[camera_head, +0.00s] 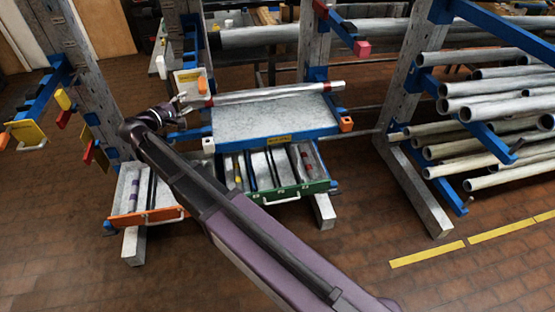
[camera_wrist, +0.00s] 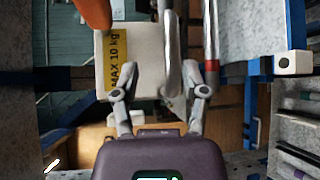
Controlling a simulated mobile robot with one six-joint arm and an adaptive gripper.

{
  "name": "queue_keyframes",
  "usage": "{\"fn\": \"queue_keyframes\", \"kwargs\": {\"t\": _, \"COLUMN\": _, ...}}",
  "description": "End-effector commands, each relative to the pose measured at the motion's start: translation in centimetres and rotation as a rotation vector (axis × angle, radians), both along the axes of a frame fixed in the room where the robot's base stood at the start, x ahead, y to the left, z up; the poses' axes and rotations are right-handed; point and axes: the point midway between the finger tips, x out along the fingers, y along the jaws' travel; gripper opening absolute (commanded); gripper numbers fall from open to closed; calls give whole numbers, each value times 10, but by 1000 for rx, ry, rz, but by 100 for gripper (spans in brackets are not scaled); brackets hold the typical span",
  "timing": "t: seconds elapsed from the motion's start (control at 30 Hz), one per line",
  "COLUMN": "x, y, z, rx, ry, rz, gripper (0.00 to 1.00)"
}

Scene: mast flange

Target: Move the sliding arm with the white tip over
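A blue arm with a white tip (camera_head: 208,145) runs along the left side of the grey shelf tray (camera_head: 270,119) in the head view. A white end cap with a dark dot (camera_wrist: 285,63) on a blue bar shows at the right of the wrist view and looks like the same tip. My gripper (camera_head: 181,99) is at the tray's left, beside the end of a pale pipe with red bands (camera_head: 280,93). In the wrist view its fingers are apart, with a pale rod-like part between them; I see no firm grip. The white tip lies to the right of the fingers, apart from them.
A white plate with a yellow MAX 10 kg label (camera_wrist: 115,60) is close in front of my gripper. An orange drawer (camera_head: 148,217) and a green drawer (camera_head: 290,193) stand open below. Uprights flank the tray; a pipe rack (camera_head: 485,110) is at the right.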

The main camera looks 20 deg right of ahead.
Motion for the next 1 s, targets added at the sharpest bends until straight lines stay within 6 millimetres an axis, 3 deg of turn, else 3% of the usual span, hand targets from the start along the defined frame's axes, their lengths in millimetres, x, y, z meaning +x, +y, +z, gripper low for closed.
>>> {"fn": "queue_keyframes", "kwargs": {"t": 0.77, "x": -67, "y": 72, "z": 13, "rx": 2, "ry": 1, "rz": -3, "gripper": 57}}
{"fn": "queue_keyframes", "kwargs": {"t": 1.0, "x": -66, "y": 47, "z": 4, "rx": 48, "ry": 34, "rz": -35, "gripper": 57}}
